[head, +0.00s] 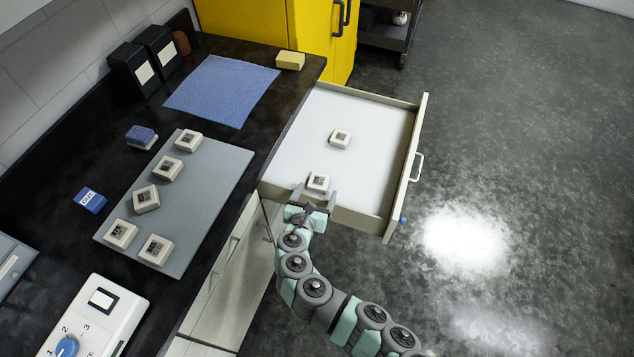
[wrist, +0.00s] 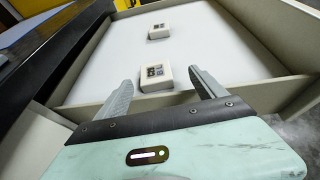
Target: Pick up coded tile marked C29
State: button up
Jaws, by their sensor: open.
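Two white coded tiles lie in the open drawer. The near tile (head: 318,182) is close to the drawer's front-left corner and also shows in the wrist view (wrist: 156,78). The far tile (head: 340,139) lies deeper in the drawer and shows beyond it in the wrist view (wrist: 159,31). Several similar tiles sit on a grey mat (head: 217,165) on the counter, one of them at the mat's near end (head: 156,249). The codes are too small to read, so I cannot tell which is C29. My gripper (head: 316,194) is open and empty at the drawer's near wall, its fingers (wrist: 160,92) pointing toward the near tile.
The drawer (head: 375,112) has raised walls around a white floor, mostly bare. The dark counter (head: 80,150) borders it on the left.

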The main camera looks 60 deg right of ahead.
aim_at(320, 178)
jog(key=shift+w+b+x, duration=0.15)
jog(key=shift+b+x, duration=0.1)
jog(key=shift+x, duration=0.85)
jog(key=shift+w+b+x, duration=0.2)
jog(key=shift+b+x, duration=0.05)
jog(key=shift+x, duration=0.85)
jog(key=shift+w+b+x, duration=0.15)
jog(key=shift+b+x, duration=0.1)
jog(key=shift+x, duration=0.85)
jog(key=shift+a, duration=0.15)
jog(key=c, duration=1.5)
jog(key=shift+c, duration=0.5)
jog(key=shift+r, duration=0.1)
